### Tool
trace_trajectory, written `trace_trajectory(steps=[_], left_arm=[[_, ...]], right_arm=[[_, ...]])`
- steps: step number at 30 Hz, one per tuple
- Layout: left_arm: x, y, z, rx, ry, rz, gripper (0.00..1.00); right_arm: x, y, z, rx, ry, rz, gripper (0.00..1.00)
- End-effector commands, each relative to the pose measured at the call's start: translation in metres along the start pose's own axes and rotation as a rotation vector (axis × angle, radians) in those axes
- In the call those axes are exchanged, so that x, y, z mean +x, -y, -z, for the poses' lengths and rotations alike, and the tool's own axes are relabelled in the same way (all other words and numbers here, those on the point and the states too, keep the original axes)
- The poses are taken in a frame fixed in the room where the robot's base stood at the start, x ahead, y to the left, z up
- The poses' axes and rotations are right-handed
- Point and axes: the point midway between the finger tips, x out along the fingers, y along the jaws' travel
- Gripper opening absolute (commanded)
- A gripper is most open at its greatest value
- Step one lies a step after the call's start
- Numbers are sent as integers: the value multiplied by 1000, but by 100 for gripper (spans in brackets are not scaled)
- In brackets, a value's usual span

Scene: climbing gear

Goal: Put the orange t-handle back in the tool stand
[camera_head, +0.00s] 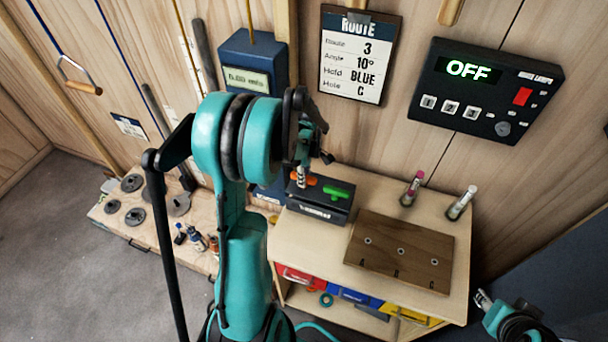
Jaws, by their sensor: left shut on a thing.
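The tool stand (322,209) is a dark box with a pale label on the left part of the wooden bench top. A green t-handle (339,192) sits in it. The orange t-handle (311,181) is at the left rear of the stand, to the left of the green one. My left gripper (302,179) points down and is shut on the orange handle. The arm and gripper partly cover it, and I cannot tell whether its shaft is in a hole. My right gripper (483,299) is at the lower right, away from the stand; its opening is unclear.
A brown board (401,253) with holes marked by letters lies right of the stand. Two small upright tubes (412,189) (461,204) stand behind it. A route clipboard (358,58) and a control box reading OFF (486,90) hang on the wall. Coloured bins (355,300) fill the shelf below.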

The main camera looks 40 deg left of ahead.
Motion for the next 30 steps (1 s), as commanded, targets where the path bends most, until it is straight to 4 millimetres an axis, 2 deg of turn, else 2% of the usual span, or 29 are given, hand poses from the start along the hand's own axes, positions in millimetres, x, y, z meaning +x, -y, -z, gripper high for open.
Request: trace_trajectory(steps=[1, 4, 14, 15, 18, 26, 30], left_arm=[[8, 0, 0, 0, 0, 0, 0], [14, 0, 0, 0, 0, 0, 0], [15, 0, 0, 0, 0, 0, 0], [15, 0, 0, 0, 0, 0, 22], [15, 0, 0, 0, 0, 0, 44], [15, 0, 0, 0, 0, 0, 44], [6, 0, 0, 0, 0, 0, 44]], right_arm=[[6, 0, -5, 0, 0, 0, 40], [10, 0, -7, 0, 0, 0, 40], [11, 0, -8, 0, 0, 0, 40], [11, 0, -8, 0, 0, 0, 40], [11, 0, -8, 0, 0, 0, 40], [11, 0, -8, 0, 0, 0, 40], [11, 0, -8, 0, 0, 0, 40]])
